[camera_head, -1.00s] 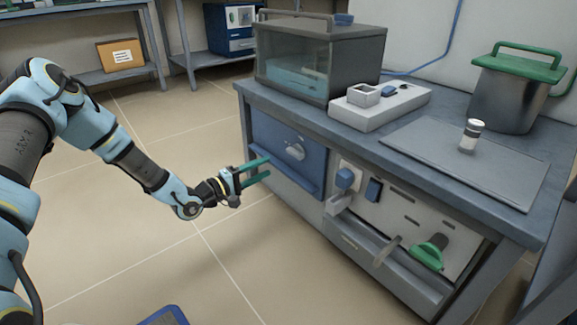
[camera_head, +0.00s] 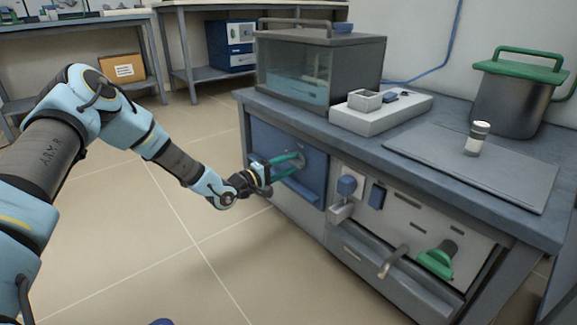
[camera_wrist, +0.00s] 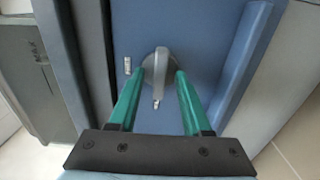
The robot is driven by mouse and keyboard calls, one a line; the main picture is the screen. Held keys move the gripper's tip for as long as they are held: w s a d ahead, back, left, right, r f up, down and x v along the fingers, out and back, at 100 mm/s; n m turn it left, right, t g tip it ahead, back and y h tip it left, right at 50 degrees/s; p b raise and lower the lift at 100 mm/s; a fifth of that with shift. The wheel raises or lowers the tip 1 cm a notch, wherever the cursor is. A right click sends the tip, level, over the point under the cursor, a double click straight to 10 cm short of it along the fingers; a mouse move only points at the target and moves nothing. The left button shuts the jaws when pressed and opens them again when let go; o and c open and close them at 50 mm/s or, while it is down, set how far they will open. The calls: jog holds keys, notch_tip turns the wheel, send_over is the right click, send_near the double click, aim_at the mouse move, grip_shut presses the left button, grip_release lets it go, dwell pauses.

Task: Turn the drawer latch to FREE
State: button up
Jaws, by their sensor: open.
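The drawer latch is a grey knob (camera_wrist: 157,72) on the blue drawer front (camera_head: 262,140). In the wrist view the knob has a pale pointer at its lower end and lies between my two green fingertips, with a small white label to its left. My gripper (camera_head: 298,164) is open, with one finger on each side of the knob. I cannot tell whether the fingers touch it. In the head view the fingers largely hide the knob. The label's text is too small to read.
Right of the drawer is a panel with a blue knob (camera_head: 347,186), a blue switch (camera_head: 377,196) and a green handle (camera_head: 437,262). A glass-fronted box (camera_head: 295,75) and a grey-white block (camera_head: 380,112) stand on the bench above. The floor left of the bench is clear.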

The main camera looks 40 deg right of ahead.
grip_shut()
dwell(0.3)
jog(key=shift+m, duration=0.3)
jog(key=m+p, duration=0.1)
jog(key=m, duration=0.2)
jog(key=shift+r+p, duration=0.1)
jog(key=shift+p, duration=0.3)
jog(key=m+p, duration=0.1)
jog(key=m, duration=0.5)
jog(key=m+p, duration=0.1)
jog(key=m, duration=0.3)
jog(key=shift+m+p, duration=0.45)
jog(key=shift+m, duration=1.65)
